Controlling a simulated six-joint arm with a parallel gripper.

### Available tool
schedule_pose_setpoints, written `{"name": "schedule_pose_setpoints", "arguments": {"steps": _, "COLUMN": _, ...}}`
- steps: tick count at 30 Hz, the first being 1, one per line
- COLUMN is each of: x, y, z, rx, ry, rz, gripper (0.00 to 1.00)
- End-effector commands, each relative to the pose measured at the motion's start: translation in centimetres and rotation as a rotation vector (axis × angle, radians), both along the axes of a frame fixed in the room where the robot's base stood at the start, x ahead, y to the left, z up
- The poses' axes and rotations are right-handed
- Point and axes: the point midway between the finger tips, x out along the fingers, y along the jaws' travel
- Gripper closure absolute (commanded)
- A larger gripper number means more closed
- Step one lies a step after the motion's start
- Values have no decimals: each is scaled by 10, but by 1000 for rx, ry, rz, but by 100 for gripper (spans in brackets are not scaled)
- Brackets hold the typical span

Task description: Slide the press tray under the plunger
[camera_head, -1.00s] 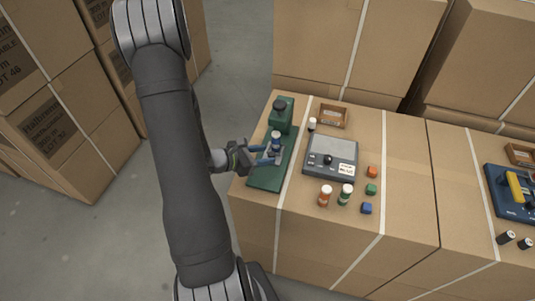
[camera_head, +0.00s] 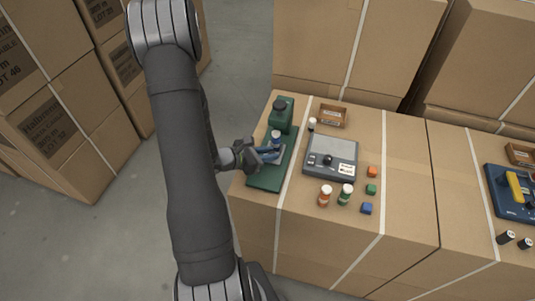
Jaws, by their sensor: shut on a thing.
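The green press (camera_head: 282,112) stands at the far left end of the carton top, with its dark plunger top above a long green base (camera_head: 266,178) that runs toward the front. The small press tray (camera_head: 274,153) is on this base, partly hidden by my gripper, with a blue-and-white cylinder (camera_head: 276,137) standing at its far side, close to the press body. My gripper (camera_head: 270,154) reaches in from the left, low over the base, and is shut on the tray. The exact contact of the fingers is too small to make out.
A grey device (camera_head: 331,158) with a label sits right of the press. A wooden tray (camera_head: 333,116) is behind.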

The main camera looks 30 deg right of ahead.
Motion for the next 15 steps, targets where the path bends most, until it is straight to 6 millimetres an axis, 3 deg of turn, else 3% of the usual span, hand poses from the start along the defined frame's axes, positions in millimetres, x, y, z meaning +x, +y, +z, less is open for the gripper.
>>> {"name": "schedule_pose_setpoints", "arguments": {"steps": 7, "x": 25, "y": -25, "z": 0, "rx": -1, "ry": -2, "rz": -1, "gripper": 100}}
{"name": "schedule_pose_setpoints", "arguments": {"steps": 15, "x": 28, "y": -27, "z": 0, "rx": -1, "ry": -3, "rz": 3, "gripper": 100}}
